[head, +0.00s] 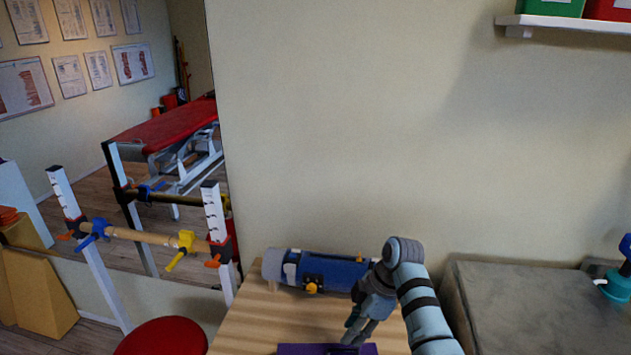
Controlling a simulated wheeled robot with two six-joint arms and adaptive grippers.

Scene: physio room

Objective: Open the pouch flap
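A purple thing (300,350) shows at the bottom edge, mostly cut off. I cannot tell for sure which of these is the pouch, and no flap can be made out. My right gripper (354,334) points down just above the purple thing, in front of the blue roll. Its fingers are small and dark, and whether they touch the purple thing is unclear. My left gripper is not in view.
The wooden table (250,325) is bare at left. A red round stool (162,338) stands left of it, beside a rack with a wooden bar (145,236). A grey-topped surface (530,310) is at right. A wall stands close behind the table.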

